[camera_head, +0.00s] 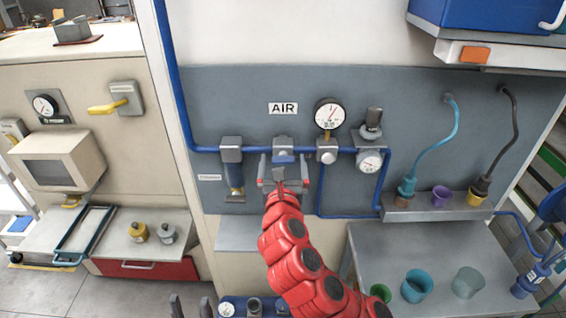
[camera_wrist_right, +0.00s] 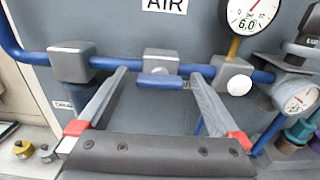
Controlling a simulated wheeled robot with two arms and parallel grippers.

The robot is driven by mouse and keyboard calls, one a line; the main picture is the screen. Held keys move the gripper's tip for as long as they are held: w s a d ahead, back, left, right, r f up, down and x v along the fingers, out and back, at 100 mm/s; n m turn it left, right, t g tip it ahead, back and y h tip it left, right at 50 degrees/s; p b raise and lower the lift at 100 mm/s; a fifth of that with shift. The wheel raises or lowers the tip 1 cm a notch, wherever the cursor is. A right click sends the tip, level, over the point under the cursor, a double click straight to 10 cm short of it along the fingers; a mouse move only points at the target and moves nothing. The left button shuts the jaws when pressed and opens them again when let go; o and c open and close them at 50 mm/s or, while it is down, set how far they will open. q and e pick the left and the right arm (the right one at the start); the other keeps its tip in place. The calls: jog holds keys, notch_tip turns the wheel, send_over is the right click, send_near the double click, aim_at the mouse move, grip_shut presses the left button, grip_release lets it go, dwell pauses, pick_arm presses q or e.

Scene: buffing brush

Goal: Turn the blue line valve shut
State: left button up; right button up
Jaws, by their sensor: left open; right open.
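The blue line valve (camera_head: 283,143) is a grey block on the blue pipe, below the AIR label. Its short blue handle (camera_head: 283,158) lies level, just below the pipe line. In the right wrist view the handle (camera_wrist_right: 160,81) shows under the valve block (camera_wrist_right: 162,63). My right gripper (camera_head: 283,165) is open in front of the valve. In its wrist view the fingers (camera_wrist_right: 157,76) flank the handle, one on each side, with visible gaps. My left gripper (camera_head: 190,305) shows only as two dark, spread fingertips at the bottom edge.
A grey block with a filter bowl (camera_head: 233,177) is left of the valve. A pressure gauge (camera_head: 330,114) and a regulator (camera_head: 371,130) are to its right. A workbench (camera_head: 440,250) stands at the lower right.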

jog(key=shift+c, duration=0.3)
jog(key=c, duration=1.3)
jog(key=shift+o, duration=0.2)
